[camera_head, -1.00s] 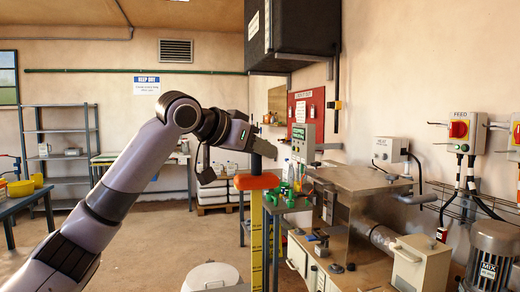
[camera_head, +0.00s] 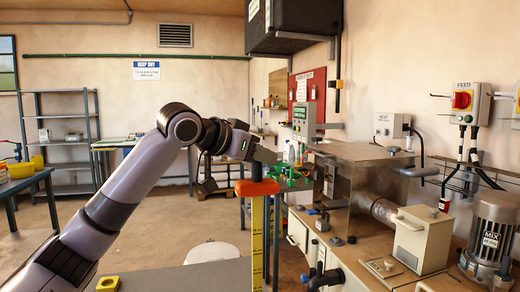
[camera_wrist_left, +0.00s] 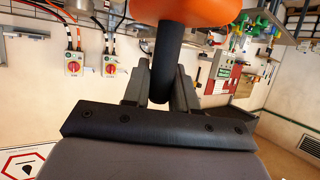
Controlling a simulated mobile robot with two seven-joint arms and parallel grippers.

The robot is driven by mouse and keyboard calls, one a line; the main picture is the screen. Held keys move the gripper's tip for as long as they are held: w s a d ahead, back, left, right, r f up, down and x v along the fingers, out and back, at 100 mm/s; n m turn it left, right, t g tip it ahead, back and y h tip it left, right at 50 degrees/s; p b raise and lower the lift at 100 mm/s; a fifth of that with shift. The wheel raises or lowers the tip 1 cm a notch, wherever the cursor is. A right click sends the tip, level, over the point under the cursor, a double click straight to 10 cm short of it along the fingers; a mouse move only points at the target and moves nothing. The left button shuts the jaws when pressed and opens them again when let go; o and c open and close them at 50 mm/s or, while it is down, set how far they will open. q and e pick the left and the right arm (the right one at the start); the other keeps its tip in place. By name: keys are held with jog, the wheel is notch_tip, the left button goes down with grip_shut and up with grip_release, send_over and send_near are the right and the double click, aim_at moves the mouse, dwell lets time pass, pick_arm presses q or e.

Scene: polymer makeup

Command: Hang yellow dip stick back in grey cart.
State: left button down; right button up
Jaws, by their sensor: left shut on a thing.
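The dip stick is a long yellow strip (camera_head: 257,240) with an orange crosspiece (camera_head: 257,188) and a black grip on top. It hangs upright and runs out of the bottom of the head view. My left gripper (camera_head: 262,160) is shut on the black grip, just above the orange crosspiece. In the left wrist view the black grip (camera_wrist_left: 167,75) sits between the two fingers, with the orange part (camera_wrist_left: 190,12) beyond. A grey flat top (camera_head: 180,278) at the lower edge may be the grey cart; I cannot tell for sure.
A yellow block (camera_head: 108,284) with a hole sits on the grey top. A white round lid (camera_head: 212,252) is behind it. A bench with a motor (camera_head: 492,235) and a metal box (camera_head: 370,165) fills the right. Open floor lies at middle left.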

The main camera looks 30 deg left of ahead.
aim_at(254, 276)
pick_arm(q)
notch_tip(254, 276, down, 29)
jog(key=b, duration=1.6)
jog(key=shift+r, duration=0.15)
pick_arm(e)
notch_tip(254, 276, down, 14)
jog(key=w+a, duration=0.1)
pick_arm(q)
notch_tip(254, 276, down, 10)
jog(key=b, duration=0.4)
jog(key=shift+r+b, duration=0.2)
jog(key=shift+b, duration=0.2)
pick_arm(e)
jog(key=shift+n+t+y, duration=0.5)
jog(key=shift+y, duration=0.3)
jog(key=a, duration=0.1)
jog(key=w+a+r, duration=0.2)
jog(key=shift+a, duration=0.35)
pick_arm(q)
jog(key=c, duration=0.8)
grip_release()
pick_arm(e)
jog(key=shift+f, duration=0.1)
